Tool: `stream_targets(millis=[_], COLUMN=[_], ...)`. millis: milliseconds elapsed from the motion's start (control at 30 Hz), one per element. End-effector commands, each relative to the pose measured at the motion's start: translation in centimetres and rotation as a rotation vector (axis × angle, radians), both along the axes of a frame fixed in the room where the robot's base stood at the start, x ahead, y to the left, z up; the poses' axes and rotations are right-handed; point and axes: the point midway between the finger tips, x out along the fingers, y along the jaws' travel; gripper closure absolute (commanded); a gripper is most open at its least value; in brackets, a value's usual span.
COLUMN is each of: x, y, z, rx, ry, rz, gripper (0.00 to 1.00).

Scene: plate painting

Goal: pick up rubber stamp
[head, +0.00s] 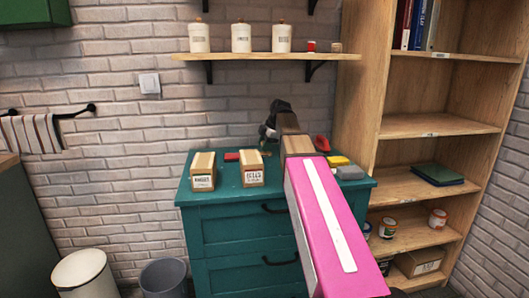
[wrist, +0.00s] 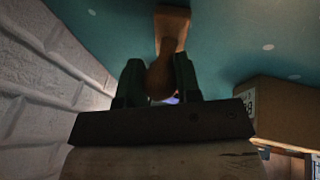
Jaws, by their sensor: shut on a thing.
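The rubber stamp (wrist: 172,32) shows in the wrist view as a light wooden piece with a rounded knob. My gripper (wrist: 158,76) has its two dark green fingers on either side of the knob and is shut on it. The stamp's far end points to the top of the picture, in front of the teal surface. I cannot tell whether it touches that surface. In the head view my own arm hides the stamp and most of the gripper, above the back of the teal cabinet (head: 240,204).
Two labelled boxes (head: 203,172) (head: 252,169) stand on the cabinet's left half, with a red pad (head: 232,156) behind. A red object (head: 322,143), a yellow block (head: 338,160) and a grey block (head: 351,172) lie right of my arm. A shelf (head: 265,56) hangs above; a bookcase (head: 425,127) stands right.

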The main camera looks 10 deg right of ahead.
Motion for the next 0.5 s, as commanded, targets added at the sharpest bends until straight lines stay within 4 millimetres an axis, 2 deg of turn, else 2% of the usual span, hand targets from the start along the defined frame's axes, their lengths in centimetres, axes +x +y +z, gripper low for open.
stream_targets(millis=[267,500], x=[0.0,0.1], y=[0.0,0.0], z=[0.2,2.3], rx=[0.0,-0.001], ry=[0.0,-0.002], rz=[0.0,0.0], gripper=[0.92,0.92])
